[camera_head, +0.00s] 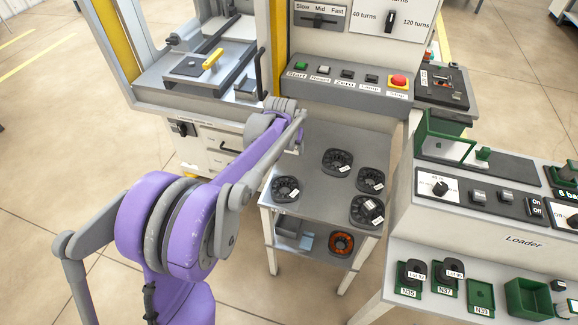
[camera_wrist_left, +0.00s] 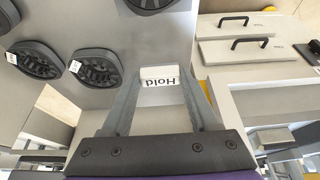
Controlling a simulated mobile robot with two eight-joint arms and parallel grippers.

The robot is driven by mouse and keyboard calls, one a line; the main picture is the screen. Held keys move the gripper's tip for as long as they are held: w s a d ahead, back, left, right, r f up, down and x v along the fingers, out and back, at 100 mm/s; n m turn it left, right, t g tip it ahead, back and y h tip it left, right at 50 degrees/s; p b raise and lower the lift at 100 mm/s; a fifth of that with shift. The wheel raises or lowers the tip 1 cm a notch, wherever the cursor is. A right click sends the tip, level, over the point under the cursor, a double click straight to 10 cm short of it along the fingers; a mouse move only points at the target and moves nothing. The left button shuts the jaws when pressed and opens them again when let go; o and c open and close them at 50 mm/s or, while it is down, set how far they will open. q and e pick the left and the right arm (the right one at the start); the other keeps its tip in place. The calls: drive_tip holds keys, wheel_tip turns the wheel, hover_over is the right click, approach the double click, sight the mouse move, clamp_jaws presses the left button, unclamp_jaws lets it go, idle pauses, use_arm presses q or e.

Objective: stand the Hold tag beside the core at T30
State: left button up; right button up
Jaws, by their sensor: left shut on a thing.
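The Hold tag (camera_wrist_left: 160,77) is a small white block; its word reads upside down in the left wrist view. My left gripper (camera_wrist_left: 166,92) is shut on it, one finger on each side. In the head view my left arm reaches over the far left of the steel table (camera_head: 310,140), and its own links hide the fingers and tag. Several black round cores with white labels lie on the table: front left (camera_head: 285,188), back (camera_head: 337,162), right (camera_head: 370,180) and front right (camera_head: 367,211). Their labels are too small to read, so I cannot tell which is at T30.
An orange-wound core (camera_head: 341,243) and a blue-grey bin (camera_head: 294,236) sit on the lower shelf. The winding machine's button panel (camera_head: 345,85) stands behind the table. The Loader bench (camera_head: 500,240) stands to the right. Bare steel shows between the cores.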

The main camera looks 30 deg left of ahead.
sight(293, 171)
use_arm(q)
wheel_tip(293, 171, down, 9)
drive_tip(key=shift+s+d+f+b, duration=0.1)
drive_tip(key=shift+f+b, duration=0.1)
drive_tip(key=shift+b, duration=0.3)
drive_tip(key=shift+f, duration=0.15)
drive_tip(key=o, duration=0.9)
drive_tip(key=shift+f, duration=0.1)
drive_tip(key=shift+c, duration=0.2)
drive_tip(key=o, duration=0.5)
drive_tip(key=shift+c, duration=0.2)
